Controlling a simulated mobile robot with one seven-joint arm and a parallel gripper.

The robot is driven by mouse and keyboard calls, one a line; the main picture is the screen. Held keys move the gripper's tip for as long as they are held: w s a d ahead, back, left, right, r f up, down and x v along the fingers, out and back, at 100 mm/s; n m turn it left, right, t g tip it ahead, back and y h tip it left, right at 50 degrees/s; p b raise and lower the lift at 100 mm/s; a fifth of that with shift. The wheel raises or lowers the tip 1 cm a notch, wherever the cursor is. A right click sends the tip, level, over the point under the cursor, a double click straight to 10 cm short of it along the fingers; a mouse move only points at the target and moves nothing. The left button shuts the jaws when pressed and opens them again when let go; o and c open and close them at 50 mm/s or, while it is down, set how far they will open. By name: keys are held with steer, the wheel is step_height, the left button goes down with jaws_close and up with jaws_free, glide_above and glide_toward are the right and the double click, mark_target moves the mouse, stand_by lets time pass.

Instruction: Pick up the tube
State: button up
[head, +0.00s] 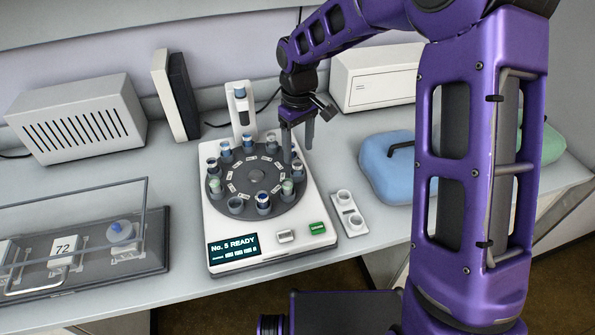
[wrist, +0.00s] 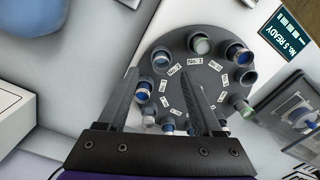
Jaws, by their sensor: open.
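Several short tubes with blue, white or pale green tops stand around the rim of a dark round carousel (head: 257,176) on a white instrument. Which one is the task's tube I cannot tell. My gripper (head: 297,143) is open over the carousel's far right side. In the wrist view the gripper (wrist: 160,72) points at the carousel (wrist: 205,88), its fingers apart with nothing held. A blue-topped tube (wrist: 160,59) shows just beyond the fingertips, and another (wrist: 143,91) shows by the left finger. Some tubes are partly hidden behind the fingers.
The instrument's display (head: 233,247) reads "No. 5 READY". A white two-socket holder (head: 349,212) lies right of the instrument. A blue padded item (head: 388,170) lies further right. A clear-walled tray (head: 100,250) stands at left. A vented white box (head: 80,118) stands behind.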

mark_target(297, 162)
step_height(297, 162, down, 6)
steer(key=shift+a+r+b, duration=0.1)
steer(key=shift+b, duration=0.3)
jaws_close()
